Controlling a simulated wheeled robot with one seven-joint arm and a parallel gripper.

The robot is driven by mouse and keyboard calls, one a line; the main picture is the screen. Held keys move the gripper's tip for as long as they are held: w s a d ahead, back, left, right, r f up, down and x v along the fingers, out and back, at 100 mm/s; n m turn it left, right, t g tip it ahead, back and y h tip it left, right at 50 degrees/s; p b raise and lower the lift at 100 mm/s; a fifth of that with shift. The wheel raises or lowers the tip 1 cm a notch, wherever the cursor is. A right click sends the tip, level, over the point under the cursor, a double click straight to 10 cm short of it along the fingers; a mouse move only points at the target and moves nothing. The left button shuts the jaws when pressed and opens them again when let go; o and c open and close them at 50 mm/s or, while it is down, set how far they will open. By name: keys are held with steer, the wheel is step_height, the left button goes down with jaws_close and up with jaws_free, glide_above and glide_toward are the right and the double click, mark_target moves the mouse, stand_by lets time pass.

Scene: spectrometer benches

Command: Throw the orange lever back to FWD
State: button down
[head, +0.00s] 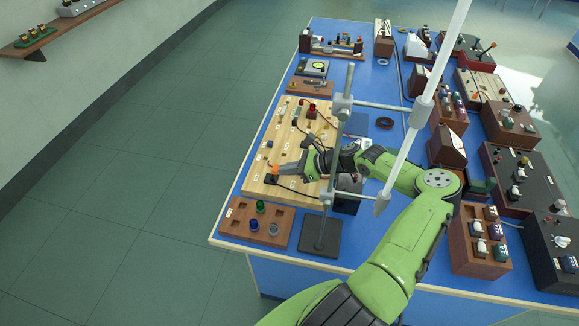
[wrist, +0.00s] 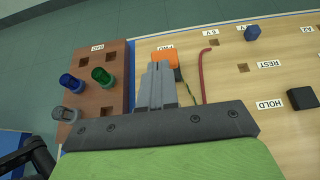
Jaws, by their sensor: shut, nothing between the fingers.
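The orange lever (wrist: 164,56) shows just beyond my fingertips in the wrist view. A white label, partly hidden and appearing to read FWD, lies at its far edge. In the head view the orange lever (head: 275,171) is a small spot on the light wooden board (head: 262,192). My gripper (wrist: 158,66) is shut and empty, with its tips right at the lever's near side; I cannot tell whether they touch it. In the head view my gripper (head: 284,171) reaches in low over the board from the right. The fingers hide the lever's near part and base.
A brown socket block (head: 257,222) with green and blue plugs stands close by. A metal stand (head: 320,236) with rods and clamps rises beside my arm. A red wire (wrist: 203,75) and a black block (wrist: 302,98) are on the board. Boxes with switches crowd the right of the blue bench.

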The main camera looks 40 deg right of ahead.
steer(key=shift+w+a+r+p, duration=0.55)
steer(key=shift+r+p, duration=0.15)
steer(key=shift+p, duration=0.65)
steer(key=shift+w+a+p, duration=0.2)
steer(key=shift+w+p, duration=0.1)
steer(key=shift+p, duration=0.15)
steer(key=shift+r+p, duration=0.9)
